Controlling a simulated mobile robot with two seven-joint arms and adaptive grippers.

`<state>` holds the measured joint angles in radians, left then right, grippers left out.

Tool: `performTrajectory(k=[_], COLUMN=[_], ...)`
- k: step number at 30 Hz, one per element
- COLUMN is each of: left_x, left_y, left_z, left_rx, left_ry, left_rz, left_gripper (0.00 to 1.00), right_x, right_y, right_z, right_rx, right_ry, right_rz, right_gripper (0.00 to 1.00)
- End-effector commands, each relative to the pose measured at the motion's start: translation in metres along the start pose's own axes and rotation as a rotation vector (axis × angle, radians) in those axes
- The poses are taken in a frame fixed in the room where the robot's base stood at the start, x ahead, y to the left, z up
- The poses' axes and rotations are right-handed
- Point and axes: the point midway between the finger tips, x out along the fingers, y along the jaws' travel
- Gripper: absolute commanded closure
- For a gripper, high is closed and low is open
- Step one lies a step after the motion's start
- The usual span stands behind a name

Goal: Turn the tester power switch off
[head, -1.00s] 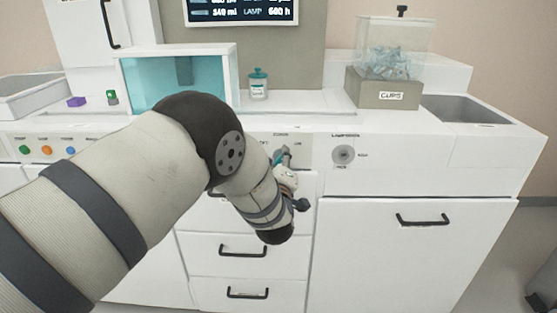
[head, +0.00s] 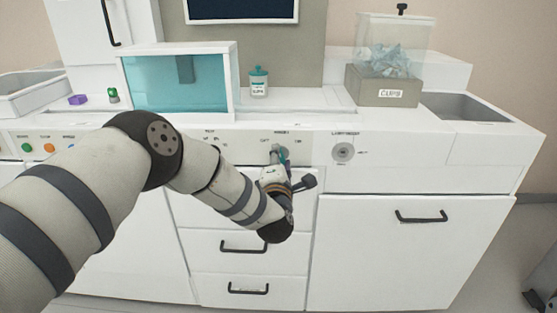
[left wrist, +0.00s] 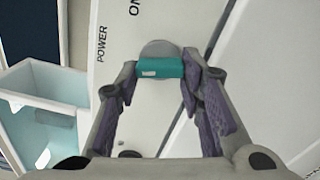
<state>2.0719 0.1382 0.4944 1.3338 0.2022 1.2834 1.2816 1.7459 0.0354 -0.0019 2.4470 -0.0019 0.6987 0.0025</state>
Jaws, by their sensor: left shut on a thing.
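The tester power switch (head: 275,152) is on the front panel below the counter, between a label on its left and one on its right. In the left wrist view its teal handle (left wrist: 160,68) sits on a round grey base, near the words POWER and ON. My left gripper (left wrist: 159,72) has a finger against each end of the handle and is shut on it. In the head view the left gripper (head: 279,160) partly covers the switch, whose lever leans left. The screen (head: 242,10) above is dark. My right gripper is not in view.
A round knob (head: 343,152) is on the panel to the right. Coloured buttons (head: 48,148) are at the left. A teal-fronted box (head: 180,84), a small lidded jar (head: 259,82) and a CLIPS container (head: 384,92) stand on the counter. Drawers with black handles (head: 244,247) are below.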

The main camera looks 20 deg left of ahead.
Motion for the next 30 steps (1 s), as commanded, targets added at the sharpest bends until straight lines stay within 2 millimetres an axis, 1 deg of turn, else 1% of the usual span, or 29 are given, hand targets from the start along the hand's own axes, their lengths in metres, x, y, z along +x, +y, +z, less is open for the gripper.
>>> performTrajectory(k=[6,15,22,30], left_x=[0.000,0.000,0.000,0.000], left_y=[-0.003,-0.003,-0.003,-0.003], left_z=[-0.001,0.000,0.002,0.002], left_rx=[-0.190,-0.390,-0.477,-0.512], left_ry=[0.001,0.000,-0.002,-0.002], left_rz=[-0.001,-0.001,-0.001,0.000], left_gripper=[0.93,0.93,0.93,0.93], right_x=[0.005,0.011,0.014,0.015], right_y=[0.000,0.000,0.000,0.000], right_z=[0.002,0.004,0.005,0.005], right_rx=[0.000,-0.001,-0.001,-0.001], right_ry=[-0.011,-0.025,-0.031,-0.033], right_rz=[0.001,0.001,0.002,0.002], right_gripper=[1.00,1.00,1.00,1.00])
